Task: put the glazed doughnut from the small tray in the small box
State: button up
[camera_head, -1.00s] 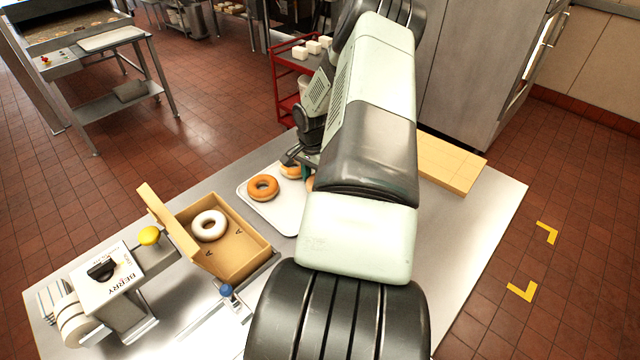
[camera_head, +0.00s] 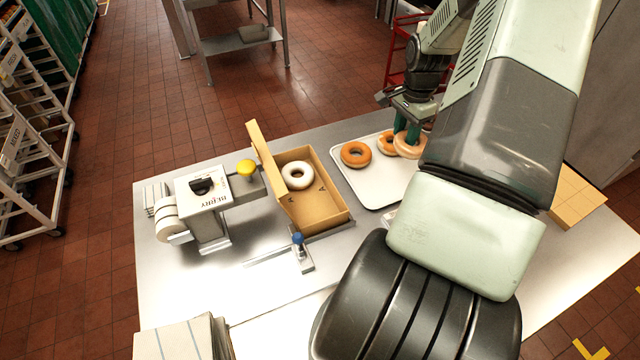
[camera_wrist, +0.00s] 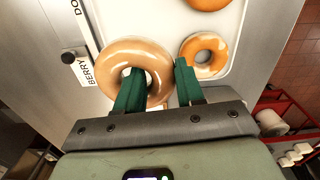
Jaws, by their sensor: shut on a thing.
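The small tray (camera_head: 382,198) is a pale tray on the steel table. My gripper (camera_head: 409,128) is shut on the glazed doughnut (camera_head: 402,150), a shiny tan ring, over the tray's far right part. In the wrist view one green finger of my gripper (camera_wrist: 160,82) passes into the hole of the glazed doughnut (camera_wrist: 112,62) and the other is outside its right side. It looks larger than the others there, seemingly raised above the tray. The small box (camera_head: 318,211) is open cardboard, left of the tray, with a white-iced doughnut (camera_head: 286,174) inside.
Two browner doughnuts, a near one (camera_head: 347,160) and a far one (camera_head: 383,146), lie on the tray. The box lid (camera_head: 267,160) stands up on its left side.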

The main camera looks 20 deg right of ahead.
jog(key=w+a+m, duration=0.2)
jog(key=a+m, duration=0.1)
jog(key=a, duration=1)
jog(key=m, duration=0.5)
send_over(316, 203)
notch_tip(316, 203, down, 10)
jog(key=shift+r, duration=0.15)
jog(key=o, duration=1)
notch_tip(316, 203, up, 12)
jog(key=shift+s+r, duration=0.1)
